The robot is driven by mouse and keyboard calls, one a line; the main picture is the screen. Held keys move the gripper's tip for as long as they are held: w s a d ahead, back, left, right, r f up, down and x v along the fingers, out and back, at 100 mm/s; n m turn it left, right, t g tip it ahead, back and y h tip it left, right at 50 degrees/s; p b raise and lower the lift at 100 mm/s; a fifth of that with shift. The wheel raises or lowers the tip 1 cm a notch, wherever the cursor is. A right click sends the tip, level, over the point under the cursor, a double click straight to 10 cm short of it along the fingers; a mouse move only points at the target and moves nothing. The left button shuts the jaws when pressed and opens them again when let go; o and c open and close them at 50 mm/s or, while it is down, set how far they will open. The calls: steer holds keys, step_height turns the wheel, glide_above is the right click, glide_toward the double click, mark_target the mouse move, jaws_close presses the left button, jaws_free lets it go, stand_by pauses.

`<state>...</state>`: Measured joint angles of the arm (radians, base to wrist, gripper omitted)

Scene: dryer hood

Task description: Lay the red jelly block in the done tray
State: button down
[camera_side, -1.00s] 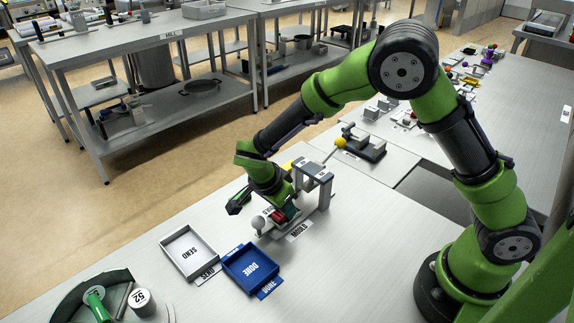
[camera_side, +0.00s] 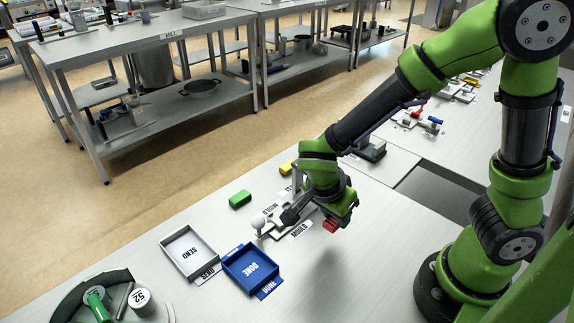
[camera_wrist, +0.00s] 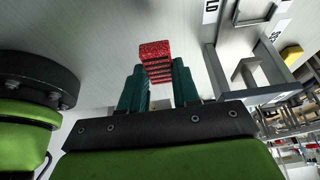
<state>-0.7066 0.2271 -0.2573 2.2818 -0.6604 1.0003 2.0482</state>
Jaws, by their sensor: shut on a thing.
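The red jelly block (camera_side: 330,225) is held at the tip of my gripper (camera_side: 336,214), raised above the table to the right of the mould stand. In the wrist view the red block (camera_wrist: 155,50) sits between the two dark green fingers of my gripper (camera_wrist: 158,80), which are shut on it. The done tray (camera_side: 228,262) is blue, open-topped and empty, with "DONE" on its floor. It lies on the table to the left of and nearer than my gripper, well apart from the block.
A white "SEND" tray (camera_side: 166,243) lies just left of the done tray. The mould stand (camera_side: 264,228), with a white knob, is partly hidden behind my gripper. A green block (camera_side: 240,199) and a yellow block (camera_side: 287,167) lie behind. A numbered cylinder (camera_side: 141,300) stands front left.

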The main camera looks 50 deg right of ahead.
steer(key=shift+s+d+r, duration=0.1)
steer(key=shift+s+d, duration=0.1)
steer(key=shift+s, duration=0.95)
steer(key=shift+a, duration=0.3)
steer(key=w+a+n+t+y, duration=0.1)
steer(key=w+a+n+t, duration=0.2)
steer(key=w+a+n, duration=0.45)
step_height(320, 180, up, 2)
steer(key=n+t+y, duration=0.2)
steer(key=n+y, duration=0.1)
steer(key=n, duration=0.7)
glide_above(247, 266)
steer(key=s, duration=0.1)
steer(key=shift+n+g, duration=0.25)
steer(key=shift+g, duration=0.05)
steer(key=shift+s+f, duration=0.2)
steer(key=shift+f, duration=3.6)
steer(key=shift+f, duration=0.15)
steer(key=c, duration=1.1)
jaws_free()
